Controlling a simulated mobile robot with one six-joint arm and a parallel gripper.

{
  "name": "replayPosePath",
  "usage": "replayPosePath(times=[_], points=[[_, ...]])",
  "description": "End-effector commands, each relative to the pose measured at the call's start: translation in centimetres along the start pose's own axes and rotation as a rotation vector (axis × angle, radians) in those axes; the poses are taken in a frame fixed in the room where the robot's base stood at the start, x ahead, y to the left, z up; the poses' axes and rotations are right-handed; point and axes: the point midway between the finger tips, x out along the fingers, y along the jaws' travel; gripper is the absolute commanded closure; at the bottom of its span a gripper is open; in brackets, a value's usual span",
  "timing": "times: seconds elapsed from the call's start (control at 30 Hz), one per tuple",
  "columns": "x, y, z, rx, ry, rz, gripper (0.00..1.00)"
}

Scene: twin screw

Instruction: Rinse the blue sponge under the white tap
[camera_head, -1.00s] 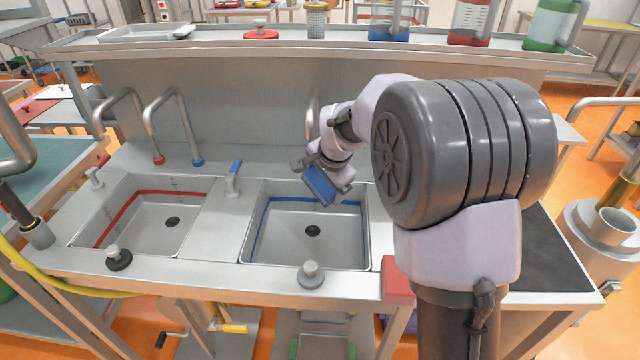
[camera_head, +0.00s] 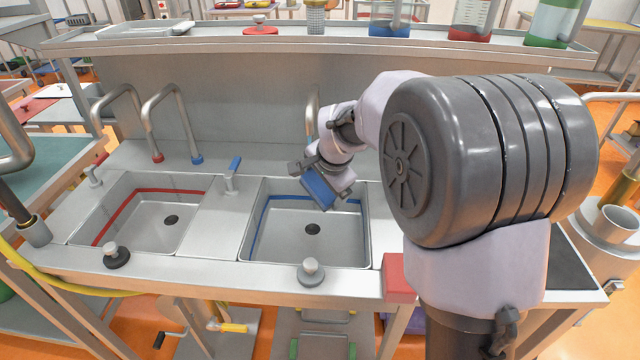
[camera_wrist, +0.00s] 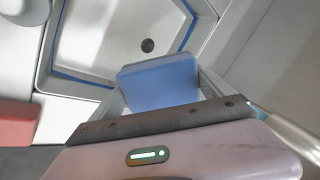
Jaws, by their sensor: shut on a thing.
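The blue sponge (camera_head: 320,190) is held in my gripper (camera_head: 318,180), above the back of the right basin with the blue line (camera_head: 258,235). The wrist view shows the sponge (camera_wrist: 158,80) clamped between my gripper's fingers (camera_wrist: 160,88). A grey metal tap (camera_head: 312,105) stands behind the right basin; my arm hides its lower part, so I cannot tell its base colour. Two more metal taps stand further left, one with a red base (camera_head: 157,158) and one with a blue base (camera_head: 197,159). No tap looks plainly white.
The left basin with the red line (camera_head: 175,191) is empty. A blue-handled lever (camera_head: 233,175) stands between the basins, a red-handled lever (camera_head: 97,168) at the left. Grey knobs (camera_head: 311,272) sit on the front rim. A shelf (camera_head: 230,45) runs along the back.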

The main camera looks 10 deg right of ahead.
Motion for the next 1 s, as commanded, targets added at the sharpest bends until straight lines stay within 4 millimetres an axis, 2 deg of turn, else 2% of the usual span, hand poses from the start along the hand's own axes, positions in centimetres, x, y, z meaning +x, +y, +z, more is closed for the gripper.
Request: replayPosePath(times=[0.5,1.0], points=[[-2.5,4.4,2.0,0.000,0.001,-0.001,0.42],[-2.7,4.6,2.1,0.000,0.000,0.000,0.42]])
